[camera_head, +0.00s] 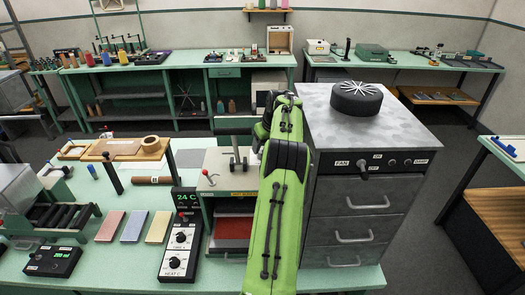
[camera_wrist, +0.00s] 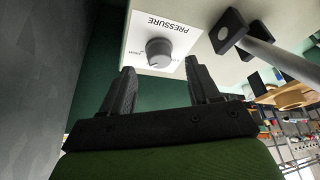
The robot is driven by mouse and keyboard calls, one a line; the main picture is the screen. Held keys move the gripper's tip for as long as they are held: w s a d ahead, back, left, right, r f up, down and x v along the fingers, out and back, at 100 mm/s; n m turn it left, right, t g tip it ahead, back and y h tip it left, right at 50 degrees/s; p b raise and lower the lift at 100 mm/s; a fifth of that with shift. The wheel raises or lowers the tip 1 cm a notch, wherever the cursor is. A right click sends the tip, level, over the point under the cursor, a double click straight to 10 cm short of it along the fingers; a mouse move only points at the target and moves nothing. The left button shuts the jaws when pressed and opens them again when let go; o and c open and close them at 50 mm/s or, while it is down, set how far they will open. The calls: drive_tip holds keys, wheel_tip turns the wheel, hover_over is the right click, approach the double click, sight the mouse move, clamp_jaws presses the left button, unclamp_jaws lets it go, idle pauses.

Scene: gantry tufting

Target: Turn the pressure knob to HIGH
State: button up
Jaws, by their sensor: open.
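The pressure knob (camera_wrist: 159,52) is a round grey knob on a white plate (camera_wrist: 178,35) marked PRESSURE, which appears upside down in the wrist view. Small marks beside the knob are too small to read surely, and I cannot tell its setting. My gripper (camera_wrist: 159,68) is open, with one dark finger to each side of the knob in the picture. The fingertips look short of the knob, and no contact shows. In the head view my green arm reaches over the bench at the middle and hides the knob.
A metal rod with a dark square bracket (camera_wrist: 228,30) stands close to the right finger. A grey cabinet (camera_head: 368,195) with a FAN switch stands right of my arm. A press-like machine (camera_head: 228,165) is at its left. A controller with TIME and HEAT knobs (camera_head: 180,245) lies in front.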

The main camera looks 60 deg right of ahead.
sight(262, 151)
drive_tip(key=x, duration=0.3)
drive_tip(key=shift+w+d+f, duration=0.1)
drive_tip(key=shift+w+f, duration=0.05)
drive_tip(key=shift+f, duration=0.05)
drive_tip(key=shift+c, duration=0.2)
drive_tip(key=c, duration=0.9)
drive_tip(key=shift+w+f+m+h+b, duration=0.1)
drive_tip(key=shift+m+h+b, duration=0.35)
drive_tip(key=shift+m, duration=0.65)
drive_tip(key=shift+c, duration=0.3)
drive_tip(key=shift+m+g, duration=0.3)
drive_tip(key=shift+m, duration=0.1)
